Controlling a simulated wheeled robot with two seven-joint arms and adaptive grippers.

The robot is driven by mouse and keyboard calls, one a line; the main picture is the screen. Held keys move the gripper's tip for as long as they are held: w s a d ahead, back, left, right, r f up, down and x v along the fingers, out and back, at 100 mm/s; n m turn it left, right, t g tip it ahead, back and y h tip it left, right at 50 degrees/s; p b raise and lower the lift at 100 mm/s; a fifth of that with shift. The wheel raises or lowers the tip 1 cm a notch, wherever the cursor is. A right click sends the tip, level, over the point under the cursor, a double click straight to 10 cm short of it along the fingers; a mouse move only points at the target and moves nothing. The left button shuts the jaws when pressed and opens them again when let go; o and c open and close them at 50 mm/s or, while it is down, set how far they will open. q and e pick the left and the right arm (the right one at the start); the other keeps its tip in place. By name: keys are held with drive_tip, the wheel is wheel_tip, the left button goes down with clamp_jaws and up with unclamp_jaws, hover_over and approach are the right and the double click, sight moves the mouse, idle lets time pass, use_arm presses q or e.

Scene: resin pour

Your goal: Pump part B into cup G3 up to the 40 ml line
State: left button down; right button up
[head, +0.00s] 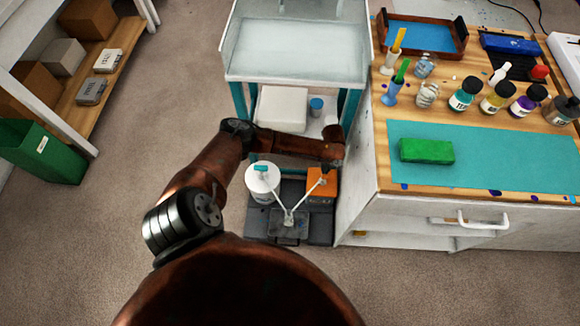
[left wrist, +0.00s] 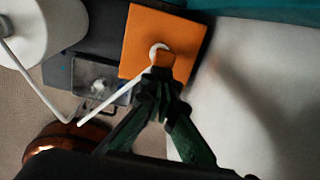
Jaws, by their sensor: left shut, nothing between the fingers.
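The orange container (head: 319,190) with a white pump spout (head: 305,195) stands on a dark base (head: 257,228) on the floor. No label for part B is readable. My left gripper (head: 327,168) is above the orange container. In the left wrist view the shut fingers of my left gripper (left wrist: 160,82) are over its pump head, which shows as a white ring (left wrist: 158,48); I cannot tell whether they touch. A small clear cup (left wrist: 98,88) appears below the spout ends on a grey plate (left wrist: 88,74). Its marking, lines and fill level are not readable. My right gripper is out of view.
A white drum (head: 262,182) with a teal pump top stands left of the orange container. The white cabinet (head: 355,205) is close on the right, with bottles and a green block (head: 427,151) on top. A cart (head: 296,50) stands behind.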

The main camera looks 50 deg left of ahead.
use_arm(q)
drive_tip(key=shift+s+f, duration=0.1)
drive_tip(key=shift+f, duration=0.35)
drive_tip(key=shift+r, duration=0.1)
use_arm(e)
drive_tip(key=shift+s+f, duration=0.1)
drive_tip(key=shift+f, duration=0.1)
use_arm(q)
drive_tip(key=shift+r, duration=0.1)
wheel_tip(320, 180, up, 3)
drive_tip(key=shift+p, duration=1.05)
drive_tip(key=shift+r, duration=0.15)
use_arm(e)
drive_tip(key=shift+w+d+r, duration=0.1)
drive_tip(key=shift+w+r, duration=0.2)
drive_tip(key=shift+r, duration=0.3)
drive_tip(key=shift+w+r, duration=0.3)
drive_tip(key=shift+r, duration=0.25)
